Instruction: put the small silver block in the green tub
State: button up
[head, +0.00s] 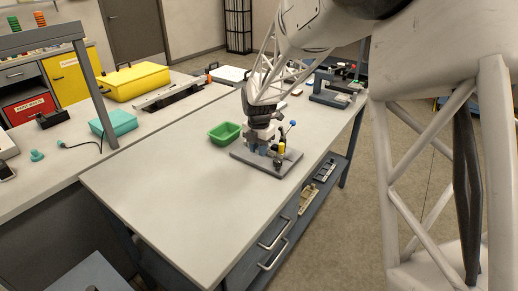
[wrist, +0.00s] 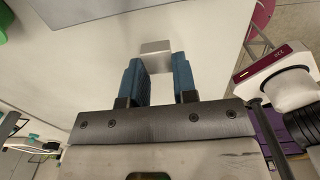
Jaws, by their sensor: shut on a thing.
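The small silver block (wrist: 156,47) shows in the wrist view between the tips of the two blue fingers. My gripper (wrist: 157,60) is shut on it, and part of the block sticks out past the fingertips. In the head view my gripper (head: 262,149) is over the grey base plate; I cannot make out the block there. The green tub (head: 224,132) stands on the table just left of the plate and of my gripper. It looks empty, though its floor is only partly visible.
The grey plate (head: 254,162) carries a yellow part (head: 282,147) and a blue-tipped lever (head: 292,123) close to my gripper's right. The table (head: 170,190) is clear in front and to the left. A teal box (head: 113,123) and a yellow case (head: 137,81) stand on the far-left bench.

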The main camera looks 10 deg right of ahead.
jog(key=w+a, duration=0.1)
jog(key=w, duration=0.2)
jog(key=w+a, duration=0.2)
jog(key=w, duration=0.2)
jog(key=w+a, duration=0.2)
jog(key=w, duration=0.2)
jog(key=shift+a+f, duration=0.1)
jog(key=shift+f, duration=0.05)
jog(key=w+a, duration=0.2)
jog(key=w, duration=0.1)
jog(key=w+a+f, duration=0.1)
jog(key=w+a, duration=0.1)
jog(key=w, duration=0.2)
jog(key=w+a, duration=0.3)
jog(key=w, duration=0.1)
jog(key=shift+f, duration=0.4)
jog(key=shift+w+a, duration=0.3)
jog(key=shift+w, duration=0.1)
jog(key=shift+f, duration=0.25)
jog(key=shift+f, duration=0.65)
jog(key=o, duration=1.5)
jog(key=shift+c, duration=0.2)
